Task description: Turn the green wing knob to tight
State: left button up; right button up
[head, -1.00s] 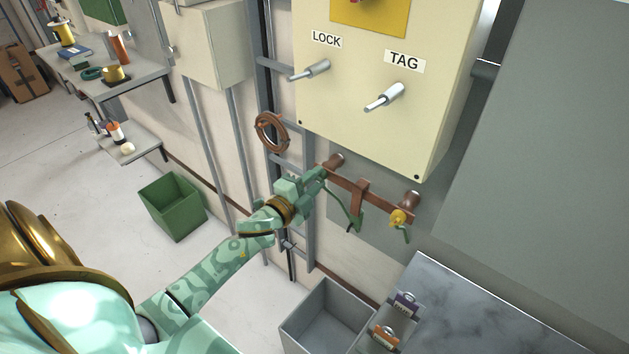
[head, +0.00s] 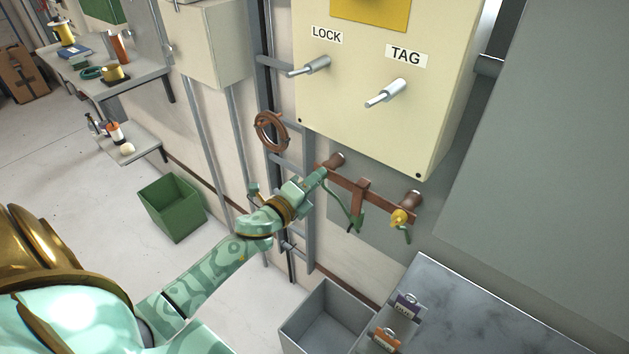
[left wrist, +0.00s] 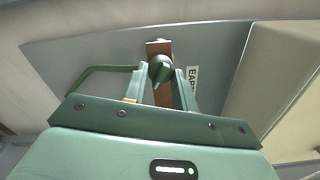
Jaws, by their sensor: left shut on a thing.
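The green wing knob (left wrist: 160,69) sits on a copper-brown bar (left wrist: 158,48) in the left wrist view, between my left gripper's fingers. My left gripper (left wrist: 161,88) is shut on the knob there. In the head view my left gripper (head: 319,178) reaches the left end of the same bar (head: 375,193) and largely hides the knob. The knob's exact angle is hard to tell. A label beginning "EAR" (left wrist: 192,82) is partly hidden by the right finger. My right gripper is not in view.
A thin green rod or cable (head: 339,202) hangs beside my gripper. Above is a cream cabinet (head: 360,130) with LOCK and TAG levers. A grey bin (head: 300,325) and a grey bench (head: 470,310) stand below.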

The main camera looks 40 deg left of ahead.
pick_arm(q)
jog(key=shift+f, duration=0.1)
jog(key=o, duration=1)
jog(key=shift+c, duration=0.2)
jog(key=s+a, duration=0.1)
jog(key=s, duration=1.5)
jog(key=shift+s+a, duration=0.15)
jog(key=shift+s, duration=0.05)
